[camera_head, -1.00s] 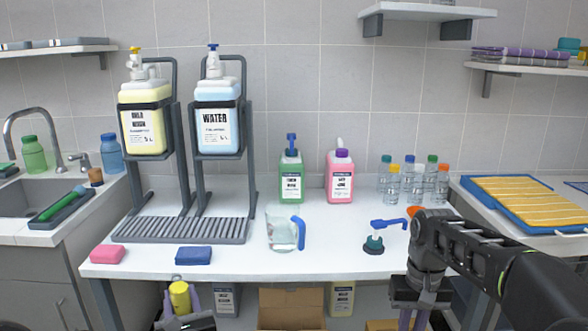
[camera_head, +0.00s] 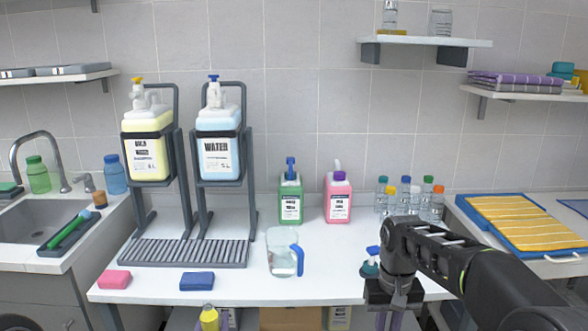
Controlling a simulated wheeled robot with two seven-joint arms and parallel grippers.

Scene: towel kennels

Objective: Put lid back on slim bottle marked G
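Several slim clear bottles (camera_head: 408,202) stand in a group at the back right of the white table, with blue, yellow, green, orange and pale caps. Two clear vessels stand on the upper shelf, one at its left (camera_head: 390,15) and one further right (camera_head: 440,22); their tops are cut off or hard to make out. No letter G is readable, and I see no loose lid. My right gripper (camera_head: 388,319) points down at the table's front edge, right of the jug. Its fingers look apart and empty, with tips at the frame's bottom. My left gripper is out of view.
A clear jug with blue handle (camera_head: 283,258) stands mid-table. A blue and teal pump head (camera_head: 370,264) is partly hidden by my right arm. Green (camera_head: 290,205) and pink (camera_head: 338,203) bottles stand behind. Two sponges (camera_head: 197,281) lie at the front left. A dispenser rack (camera_head: 185,252) stands left.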

